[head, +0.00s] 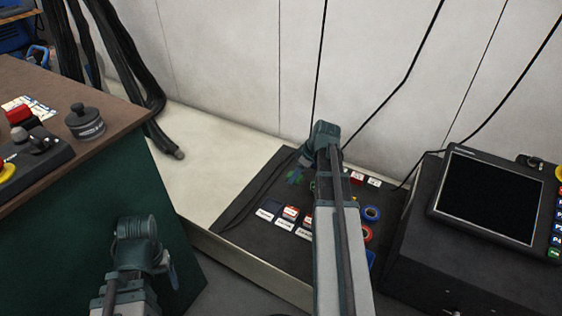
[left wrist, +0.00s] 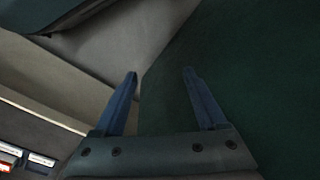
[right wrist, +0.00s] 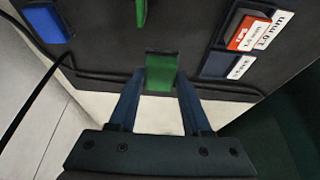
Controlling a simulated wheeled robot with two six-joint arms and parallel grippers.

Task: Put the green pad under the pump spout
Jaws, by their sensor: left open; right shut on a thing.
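A green pad (right wrist: 161,72) is between the fingertips of my right gripper (right wrist: 160,88) in the right wrist view. The right gripper is shut on it, over the edge of the black mat; I cannot tell whether the pad touches the mat. I cannot make out a pump spout in any view.
The black mat (head: 245,205) holds labelled blocks (head: 290,212) and tape rolls (head: 371,213). A console with a screen (head: 490,195) stands right. The brown-topped bench (head: 95,85) at left carries a dark knobbed pot (head: 85,122). Black cables hang along the wall.

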